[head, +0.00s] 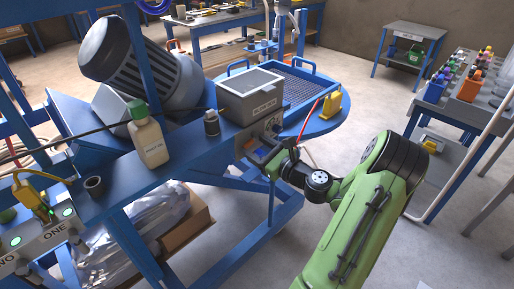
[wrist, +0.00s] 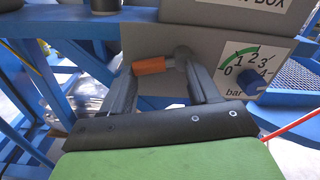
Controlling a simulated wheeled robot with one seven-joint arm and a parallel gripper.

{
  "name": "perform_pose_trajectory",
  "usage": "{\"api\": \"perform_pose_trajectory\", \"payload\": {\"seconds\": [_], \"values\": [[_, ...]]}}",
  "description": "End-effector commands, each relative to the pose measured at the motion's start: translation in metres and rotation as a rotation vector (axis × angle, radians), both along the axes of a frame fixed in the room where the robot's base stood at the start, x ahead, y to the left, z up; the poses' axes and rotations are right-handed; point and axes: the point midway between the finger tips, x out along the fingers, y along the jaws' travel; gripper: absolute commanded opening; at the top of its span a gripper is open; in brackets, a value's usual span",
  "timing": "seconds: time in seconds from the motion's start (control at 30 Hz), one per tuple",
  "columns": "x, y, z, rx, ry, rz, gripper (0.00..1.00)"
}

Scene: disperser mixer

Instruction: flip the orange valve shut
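In the wrist view the orange valve handle (wrist: 151,66) lies roughly level, pointing left from a grey fitting (wrist: 181,56) on the grey panel under the box. My gripper (wrist: 156,72) is open, with its two dark fingers reaching toward the panel. The handle shows between the fingertips. The left fingertip is close to the handle's free end, and the right one overlaps the fitting side; I cannot tell whether either touches. In the head view my gripper (head: 271,166) is at the front of the panel below the grey box (head: 250,98), and the handle is hidden there.
A pressure gauge (wrist: 245,69) with a blue knob (wrist: 256,82) sits right of the valve. A red hose (wrist: 292,126) runs at the lower right. A bottle (head: 149,138) and a small dark container (head: 212,123) stand on the blue bench.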

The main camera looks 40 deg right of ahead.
Motion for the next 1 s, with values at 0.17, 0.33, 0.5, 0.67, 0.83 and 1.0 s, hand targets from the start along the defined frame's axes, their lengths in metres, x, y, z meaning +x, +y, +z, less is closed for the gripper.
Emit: {"api": "perform_pose_trajectory", "payload": {"seconds": [0.17,0.33,0.5,0.67,0.83,1.0], "values": [[0.000,0.000,0.000,0.000,0.000,0.000,0.32],[0.000,0.000,0.002,0.020,0.002,0.001,0.28],[0.000,0.002,0.009,0.122,0.007,0.000,0.28],[0.000,0.003,0.010,0.220,0.009,0.000,0.28],[-0.001,0.003,0.009,0.268,0.010,0.000,0.28],[0.000,0.003,0.007,0.272,0.009,0.000,0.28]]}}
